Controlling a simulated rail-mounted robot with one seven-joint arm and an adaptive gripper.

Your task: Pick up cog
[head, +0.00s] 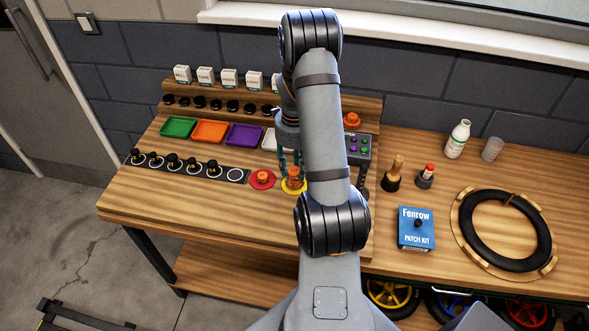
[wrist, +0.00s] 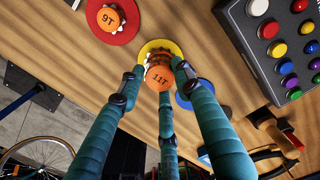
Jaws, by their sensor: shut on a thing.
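An orange cog marked 11T (wrist: 160,78) sits at the yellow disc (wrist: 152,45) in the wrist view. My gripper (wrist: 160,75) has teal fingers closed around it. In the head view my gripper (head: 291,170) is over the yellow disc (head: 287,189), with orange of the cog (head: 293,182) between the fingers. I cannot tell whether the cog touches the disc. A second orange cog, marked 9T (wrist: 110,18), rests on the red disc beside it, also seen in the head view (head: 262,178). A blue disc (wrist: 183,101) is partly hidden behind a finger.
A button box (head: 360,151) stands close to the right of my gripper. A black strip with several knobs (head: 190,167) and coloured trays (head: 209,131) lie to the left. A patch kit box (head: 416,231) and tyre (head: 506,230) are farther right.

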